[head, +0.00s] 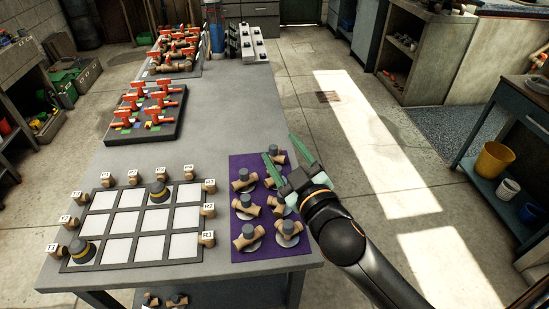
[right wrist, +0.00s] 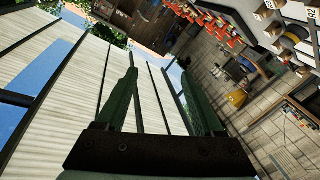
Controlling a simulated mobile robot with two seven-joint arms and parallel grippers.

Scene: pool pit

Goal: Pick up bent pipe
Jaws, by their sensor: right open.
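A purple mat (head: 264,248) lies on the right end of the grey table and holds several tan pipe fittings with dark grey parts. One fitting (head: 243,181) is at its far left, another (head: 247,237) at its near left and another (head: 288,231) at its near right. I cannot tell which one is the bent pipe. My right gripper (head: 279,145) is open and empty, above the mat's far right edge. It hides part of the far right fitting (head: 272,181). In the right wrist view its two green fingers (right wrist: 170,85) stand apart with nothing between them. My left gripper is not in view.
A grid board (head: 120,248) with two capped pieces and labelled blocks lies left of the mat. Trays with orange-handled valves (head: 155,105) stand farther back on the table (head: 235,120). The floor right of the table is clear up to a side bench with buckets (head: 493,159).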

